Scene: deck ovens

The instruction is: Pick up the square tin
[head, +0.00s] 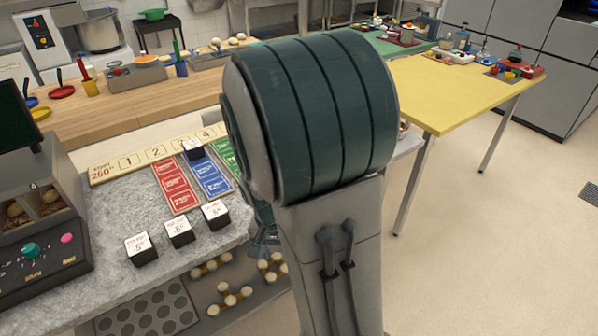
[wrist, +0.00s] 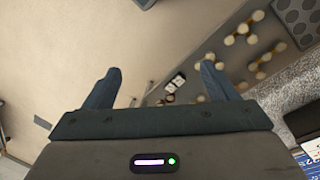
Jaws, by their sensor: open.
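I cannot pick out a square tin with certainty in either view. A dark tray with round hollows (head: 150,310) lies on the lower shelf in the head view; its corner also shows at the top right of the wrist view (wrist: 297,18). A small black-and-white item (wrist: 176,83) shows between my fingers in the wrist view, too small to name. My gripper (wrist: 161,70) is open and empty, its two fingers wide apart above the floor and shelf edge. In the head view my arm hides most of the gripper.
The grey stone counter (head: 105,190) holds several white-topped cubes (head: 179,230) and red, blue and green cards (head: 207,178). Cream knobbed pieces (head: 231,299) lie on the lower shelf. A yellow table (head: 445,88) stands at the right, with open floor (head: 480,240) before it.

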